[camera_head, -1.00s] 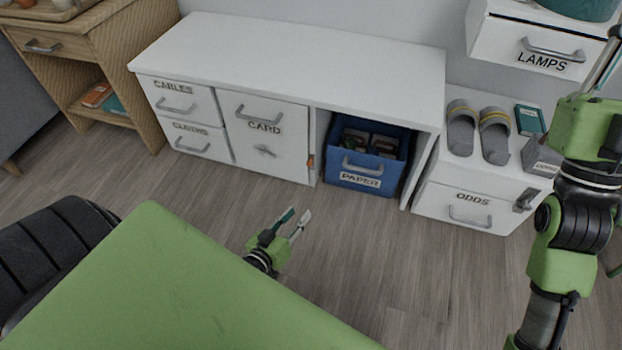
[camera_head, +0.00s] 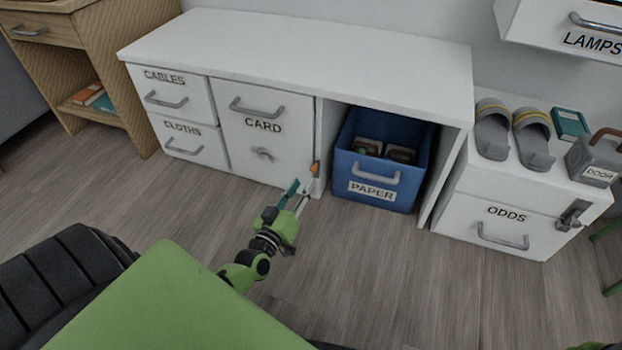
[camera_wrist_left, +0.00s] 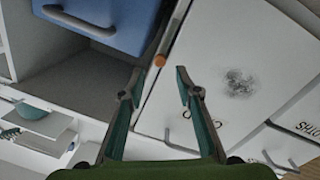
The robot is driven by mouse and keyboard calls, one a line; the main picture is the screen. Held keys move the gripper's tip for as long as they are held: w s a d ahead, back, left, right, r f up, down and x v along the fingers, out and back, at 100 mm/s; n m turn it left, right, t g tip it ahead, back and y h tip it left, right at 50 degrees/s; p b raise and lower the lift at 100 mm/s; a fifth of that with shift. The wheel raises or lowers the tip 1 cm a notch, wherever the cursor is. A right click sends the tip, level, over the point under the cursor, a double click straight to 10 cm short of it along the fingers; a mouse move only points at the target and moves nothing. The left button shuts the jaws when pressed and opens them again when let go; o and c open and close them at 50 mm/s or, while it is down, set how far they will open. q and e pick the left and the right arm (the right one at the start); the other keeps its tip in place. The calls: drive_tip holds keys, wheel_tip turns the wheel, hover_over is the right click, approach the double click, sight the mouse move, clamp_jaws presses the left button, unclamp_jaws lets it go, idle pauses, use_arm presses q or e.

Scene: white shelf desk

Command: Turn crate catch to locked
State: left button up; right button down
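The small catch (camera_head: 315,168) with an orange end sits on the white divider between the CARD door and the blue PAPER crate (camera_head: 345,165). In the left wrist view a thin bar ends in the orange tip (camera_wrist_left: 160,61). The bar lies along the divider; I cannot read any locked mark. The crate (camera_wrist_left: 118,25) is inside its bay. My left gripper (camera_head: 300,190) is open and empty, just in front of the divider and below the orange end in the head view. In the wrist view its fingertips (camera_wrist_left: 158,70) straddle the orange tip's line; contact cannot be told. My right gripper is out of view.
The ODDS drawer unit (camera_head: 470,205) with a metal latch, slippers (camera_head: 535,140) and a DOOR box stands right. The wooden floor (camera_head: 370,265) in front is clear.

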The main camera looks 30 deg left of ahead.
sight(312, 170)
use_arm(q)
drive_tip(key=w, duration=0.1)
drive_tip(key=w+b, duration=0.1)
drive_tip(key=w, duration=0.1)
drive_tip(key=w+b, duration=0.1)
drive_tip(key=shift+w+a+f, duration=0.2)
drive_tip(key=shift+w+a, duration=0.2)
drive_tip(key=shift+w+a+r, duration=0.1)
drive_tip(key=shift+w+r, duration=0.05)
drive_tip(key=shift+w, duration=0.6)
drive_tip(key=shift+c, duration=0.3)
clamp_jaws()
